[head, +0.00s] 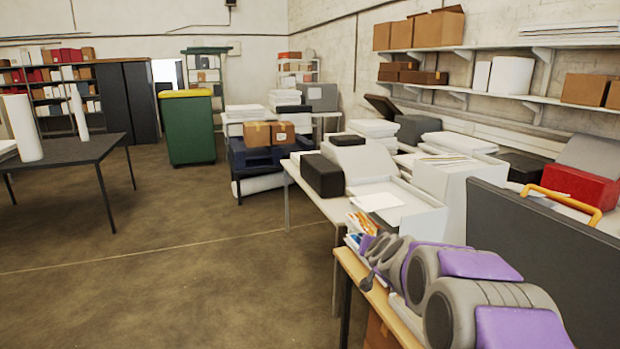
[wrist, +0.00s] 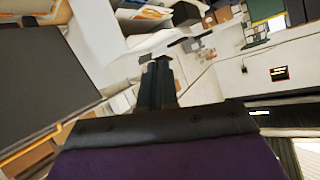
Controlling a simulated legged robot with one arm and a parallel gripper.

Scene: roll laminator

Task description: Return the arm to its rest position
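My arm, grey and purple, reaches along the lower right of the head view. My gripper (wrist: 160,66) shows in the wrist view as two dark fingers side by side, closed together, with nothing seen between them. In the head view the small grey end of the arm (head: 367,282) is above the near wooden table edge, close to some papers. I cannot tell there whether it touches anything.
A large dark grey panel (head: 545,262) stands right of my arm. A white machine (head: 385,205) and a black box (head: 322,175) stand on the table ahead. A red box (head: 580,187) is behind the panel. The floor (head: 170,270) to the left is clear.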

